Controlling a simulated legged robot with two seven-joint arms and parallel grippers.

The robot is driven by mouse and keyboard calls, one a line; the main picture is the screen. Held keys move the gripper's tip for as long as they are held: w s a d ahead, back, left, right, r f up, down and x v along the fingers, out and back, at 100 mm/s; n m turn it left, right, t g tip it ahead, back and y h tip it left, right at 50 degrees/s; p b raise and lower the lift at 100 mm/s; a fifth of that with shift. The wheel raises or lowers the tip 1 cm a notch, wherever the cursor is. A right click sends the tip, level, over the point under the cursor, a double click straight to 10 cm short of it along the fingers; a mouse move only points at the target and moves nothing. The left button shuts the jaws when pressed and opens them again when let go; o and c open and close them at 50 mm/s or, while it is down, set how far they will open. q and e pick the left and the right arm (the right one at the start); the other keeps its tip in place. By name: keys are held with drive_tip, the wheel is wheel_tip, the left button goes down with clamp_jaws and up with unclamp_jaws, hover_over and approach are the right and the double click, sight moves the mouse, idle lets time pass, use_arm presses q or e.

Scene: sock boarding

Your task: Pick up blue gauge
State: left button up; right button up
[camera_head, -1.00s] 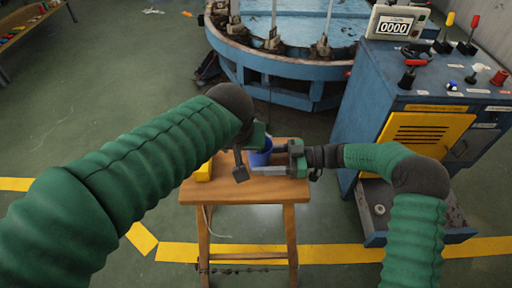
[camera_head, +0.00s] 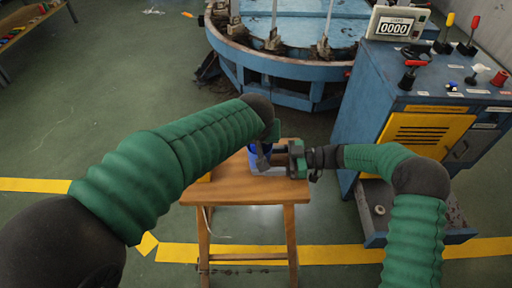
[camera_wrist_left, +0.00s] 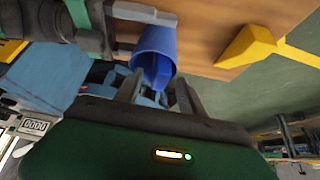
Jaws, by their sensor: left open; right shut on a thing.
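A blue cup (camera_head: 255,151) is over the wooden stool; it also shows in the left wrist view (camera_wrist_left: 168,41). A darker blue piece (camera_wrist_left: 156,70) shows in its mouth and may be the blue gauge; its full shape is hidden. My right gripper (camera_head: 273,160) is shut on the cup from the right, with a finger on each side in the left wrist view. My left gripper (camera_wrist_left: 157,88) is open, its two fingers just short of the cup's mouth, around the line of the blue piece. I cannot tell if they touch it.
The small wooden stool (camera_head: 235,190) stands below both grippers. A yellow block (camera_wrist_left: 246,45) sits on it, mostly hidden behind my left arm in the head view. A blue control cabinet (camera_head: 355,130) is at the right, and a large round blue machine (camera_head: 290,92) is behind.

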use_arm(q)
clamp_jaws()
drive_tip(key=shift+a, duration=0.2)
idle(1.1)
